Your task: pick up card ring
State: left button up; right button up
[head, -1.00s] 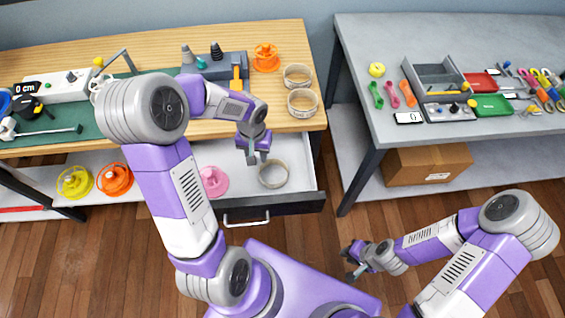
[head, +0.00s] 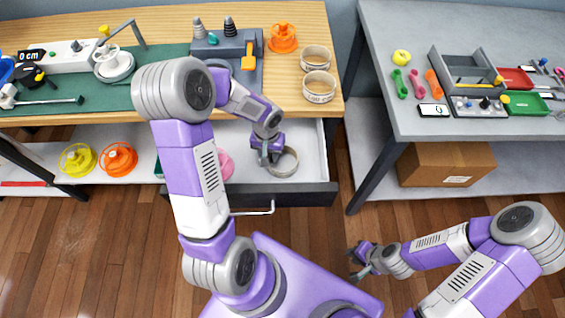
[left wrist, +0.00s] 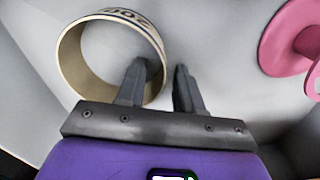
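A beige card ring (head: 294,170) with dark lettering lies in the open drawer. It also shows in the left wrist view (left wrist: 70,62). My left gripper (head: 265,157) is over the drawer at the ring's left edge. In the left wrist view my left gripper (left wrist: 160,85) is open; one finger overlaps the ring's opening and the other is outside its wall. Contact cannot be told. Two similar rings, one behind (head: 316,52) and one in front (head: 319,95), sit on the wooden bench. My right gripper (head: 360,262) is open and empty above the floor.
A pink spool (left wrist: 292,38) lies in the drawer (head: 310,150) beside the ring. The drawer's front wall and handle (head: 255,212) are close to my left arm. A grey table (head: 400,30) with trays stands at the right, with a cardboard box (head: 445,165) below.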

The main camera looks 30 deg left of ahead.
pick_arm(q)
jog(key=shift+f, duration=0.1)
jog(key=shift+c, duration=0.5)
grip_shut()
